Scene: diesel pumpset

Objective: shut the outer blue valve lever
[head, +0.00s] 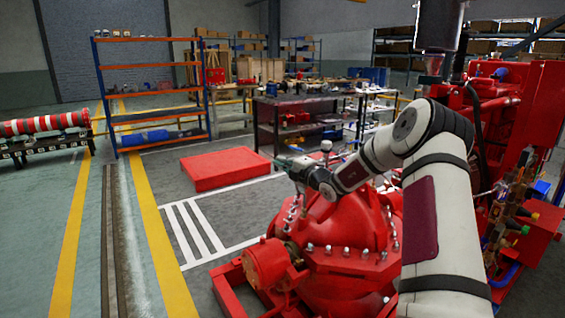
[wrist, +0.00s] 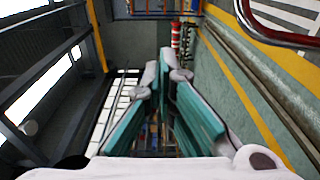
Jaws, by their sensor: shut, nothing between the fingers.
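My gripper (head: 281,161) is above the red pump (head: 335,240), pointing left in the head view. In the wrist view its two green-padded fingers (wrist: 166,62) are together, with nothing held between them. I cannot make out the outer blue valve lever with certainty in either view. A small blue part (head: 500,73) shows on top of the red engine unit (head: 537,105) at the right, well apart from my gripper. It is too small to tell whether it is a lever.
My arm hides part of the pump and engine. A low red platform (head: 225,168) lies on the floor behind the pump. An orange shelf rack (head: 152,95) and a dark workbench (head: 290,110) stand farther back. The floor at the left is mostly clear. A red curved tube (wrist: 280,35) is close in the wrist view.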

